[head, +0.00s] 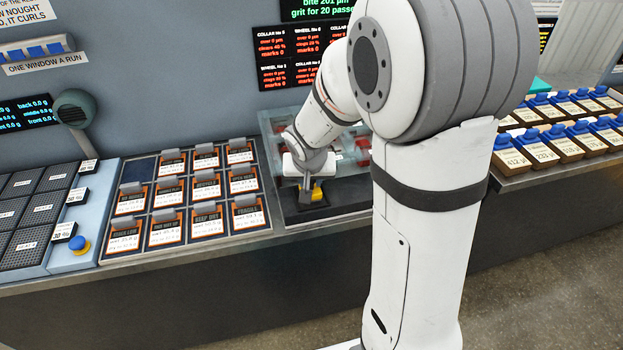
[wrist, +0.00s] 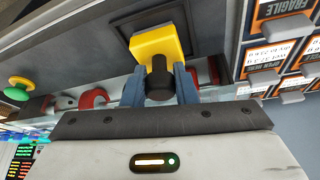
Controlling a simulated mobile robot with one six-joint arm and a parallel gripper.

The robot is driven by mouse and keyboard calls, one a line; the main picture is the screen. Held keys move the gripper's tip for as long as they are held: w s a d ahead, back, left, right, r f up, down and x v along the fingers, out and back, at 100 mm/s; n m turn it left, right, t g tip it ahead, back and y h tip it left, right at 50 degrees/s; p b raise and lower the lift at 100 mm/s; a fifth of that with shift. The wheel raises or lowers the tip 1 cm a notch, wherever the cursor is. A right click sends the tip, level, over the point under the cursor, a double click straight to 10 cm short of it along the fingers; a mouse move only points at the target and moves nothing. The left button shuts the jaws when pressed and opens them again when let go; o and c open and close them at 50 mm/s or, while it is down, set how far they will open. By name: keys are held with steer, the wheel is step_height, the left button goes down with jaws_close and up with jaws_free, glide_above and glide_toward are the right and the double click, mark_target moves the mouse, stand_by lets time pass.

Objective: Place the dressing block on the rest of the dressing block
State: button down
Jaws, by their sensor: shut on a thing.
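The dressing block is a yellow block with a dark knob; it shows in the wrist view (wrist: 156,42) and in the head view (head: 317,195). My gripper (wrist: 160,84) is shut on the dark knob, with a finger on each side of it. In the head view my gripper (head: 306,184) points down at the work surface. The rest appears to be the dark, square-framed pad (wrist: 200,38) behind the block in the wrist view. The block overlaps it there; I cannot tell whether they touch.
A rack of labelled cards (head: 168,232) stands just left of my gripper. A machine with red parts (head: 362,152) lies behind and to the right. Wooden blocks with blue knobs (head: 540,152) line the right counter. The bench's front edge is close.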

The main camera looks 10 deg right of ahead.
steer(key=shift+s+r, duration=0.1)
steer(key=c, duration=1.1)
jaws_free()
steer(key=shift+c, duration=0.2)
steer(key=shift+r, duration=0.1)
steer(key=v, duration=1.1)
steer(key=s+d+n+g+y, duration=0.1)
steer(key=s+n, duration=0.1)
steer(key=s, duration=1.5)
steer(key=shift+d+r+n, duration=0.25)
steer(key=shift+r+n, duration=0.15)
